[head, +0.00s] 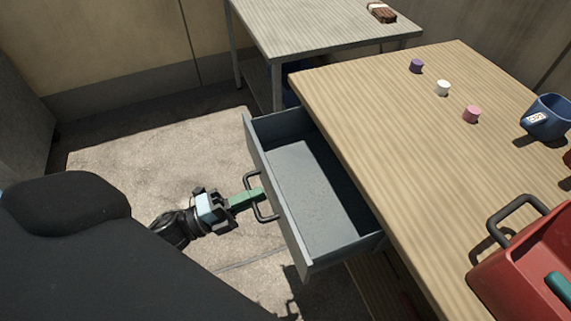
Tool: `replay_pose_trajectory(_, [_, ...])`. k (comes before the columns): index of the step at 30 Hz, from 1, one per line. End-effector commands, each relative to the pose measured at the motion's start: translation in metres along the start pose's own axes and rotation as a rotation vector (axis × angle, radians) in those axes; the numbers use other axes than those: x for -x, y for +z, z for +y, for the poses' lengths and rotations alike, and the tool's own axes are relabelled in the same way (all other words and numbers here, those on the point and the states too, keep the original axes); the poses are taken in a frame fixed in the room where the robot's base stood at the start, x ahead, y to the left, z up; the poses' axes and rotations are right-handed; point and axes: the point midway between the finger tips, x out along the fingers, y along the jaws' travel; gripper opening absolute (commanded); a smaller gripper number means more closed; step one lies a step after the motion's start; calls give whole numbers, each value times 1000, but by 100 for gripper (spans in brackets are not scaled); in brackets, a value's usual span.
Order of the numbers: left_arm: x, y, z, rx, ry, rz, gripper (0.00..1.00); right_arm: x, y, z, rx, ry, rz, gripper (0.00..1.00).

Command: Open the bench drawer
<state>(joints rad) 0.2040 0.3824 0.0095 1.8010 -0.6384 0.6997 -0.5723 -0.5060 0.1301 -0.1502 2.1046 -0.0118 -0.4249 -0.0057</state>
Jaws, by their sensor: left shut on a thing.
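The bench drawer (312,190) is grey and stands pulled well out from the left side of the wooden bench (400,130). Its inside is in view and looks empty. A dark bar handle (258,197) is on the drawer's front face. My left gripper (256,196) has its green fingers at this handle and is shut on it. The fingertips are small and partly merge with the handle. My right gripper is not in view.
On the bench top are a purple (416,66), a white (443,88) and a pink (471,114) small cylinder, a blue container (547,117) and a red bin (530,262). A second table (320,25) stands behind. Floor left of the drawer is clear.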

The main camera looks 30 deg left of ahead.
Motion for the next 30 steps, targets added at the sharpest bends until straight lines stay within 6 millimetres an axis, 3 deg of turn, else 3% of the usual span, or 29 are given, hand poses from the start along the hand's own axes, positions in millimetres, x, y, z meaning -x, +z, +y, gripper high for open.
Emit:
replay_pose_trajectory(3, [31, 0, -6, 2, 4, -1, 0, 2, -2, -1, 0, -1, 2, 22])
replay_pose_trajectory(10, [68, 0, -14, 0, 1, 0, 0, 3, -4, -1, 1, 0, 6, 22])
replay_pose_trajectory(15, [79, 0, -16, 0, -1, 0, 0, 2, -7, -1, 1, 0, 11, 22])
replay_pose_trajectory(26, [81, 0, -16, -1, -1, 0, 0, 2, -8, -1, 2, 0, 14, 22])
replay_pose_trajectory(27, [81, 1, -16, -1, -1, 0, 13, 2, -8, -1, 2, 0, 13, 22])
replay_pose_trajectory(30, [81, 0, -16, -1, -1, 0, 26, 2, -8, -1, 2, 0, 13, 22])
